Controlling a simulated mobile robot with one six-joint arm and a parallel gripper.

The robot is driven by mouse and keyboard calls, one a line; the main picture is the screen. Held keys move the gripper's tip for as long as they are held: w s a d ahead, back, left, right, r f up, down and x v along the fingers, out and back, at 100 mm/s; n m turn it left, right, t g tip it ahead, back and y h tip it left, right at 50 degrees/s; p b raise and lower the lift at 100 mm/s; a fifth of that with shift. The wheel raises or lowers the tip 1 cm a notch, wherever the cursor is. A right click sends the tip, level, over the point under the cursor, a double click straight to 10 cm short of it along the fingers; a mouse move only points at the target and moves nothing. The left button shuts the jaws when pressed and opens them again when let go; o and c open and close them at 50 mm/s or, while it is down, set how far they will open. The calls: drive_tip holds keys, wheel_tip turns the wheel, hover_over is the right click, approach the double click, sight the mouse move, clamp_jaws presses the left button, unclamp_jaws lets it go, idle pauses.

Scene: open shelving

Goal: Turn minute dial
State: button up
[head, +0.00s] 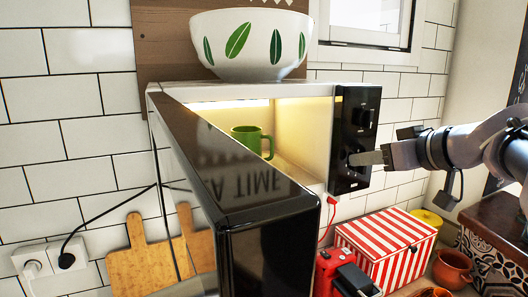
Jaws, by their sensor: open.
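The microwave (322,128) has its black door (265,205) swung open toward me. Its black control panel (350,170) is on the right and carries dark knobs. An upper knob (366,118) shows clear of my gripper. A lower knob sits near my fingertips and is partly hidden. Which knob is the minute dial I cannot tell. My gripper (368,158) comes in from the right, its grey finger pointing left at the lower part of the panel. It looks empty. Whether it touches the lower knob is not clear. A green mug (252,141) stands inside the lit cavity.
A white bowl with green leaves (249,45) stands on top of the microwave. Below the panel are a red-and-white striped box (387,246) and a red appliance (340,272). Clay pots (452,268) stand at lower right. Cutting boards (140,258) lean at left.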

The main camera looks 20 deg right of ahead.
drive_tip(key=shift+s, duration=0.15)
clamp_jaws()
drive_tip(key=shift+d, duration=0.1)
